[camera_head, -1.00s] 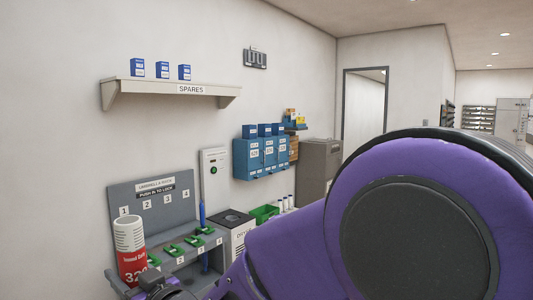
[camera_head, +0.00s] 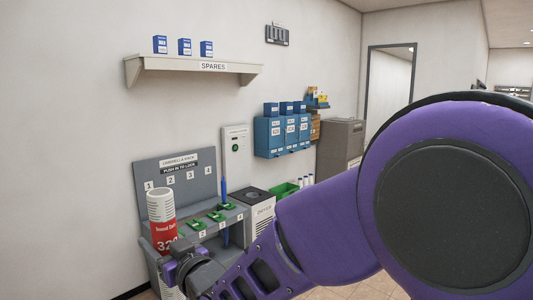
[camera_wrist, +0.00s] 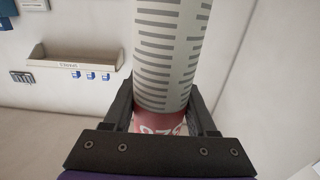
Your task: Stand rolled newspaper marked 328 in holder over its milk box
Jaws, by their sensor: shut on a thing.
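The rolled newspaper (camera_head: 161,208), pale with grey print lines and a red band showing part of a number starting 32, stands upright at lower left in the head view. My gripper (camera_head: 178,265) is shut on its lower part. In the wrist view the newspaper (camera_wrist: 168,50) rises between the two fingers of my gripper (camera_wrist: 160,112), with the red band low between them. Three blue wall boxes (camera_head: 283,137) with number labels hang right of centre; the numbers are too small to read surely. Smaller blue boxes (camera_head: 286,107) sit on top of them. No holder is clearly visible.
A grey umbrella rack (camera_head: 190,160) with green clips and a blue umbrella (camera_head: 224,205) stands behind the newspaper. A shelf marked SPARES (camera_head: 195,68) holds three blue cartons. A bin (camera_head: 257,205) and green crate (camera_head: 285,190) stand under the boxes. My arm hides the lower right.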

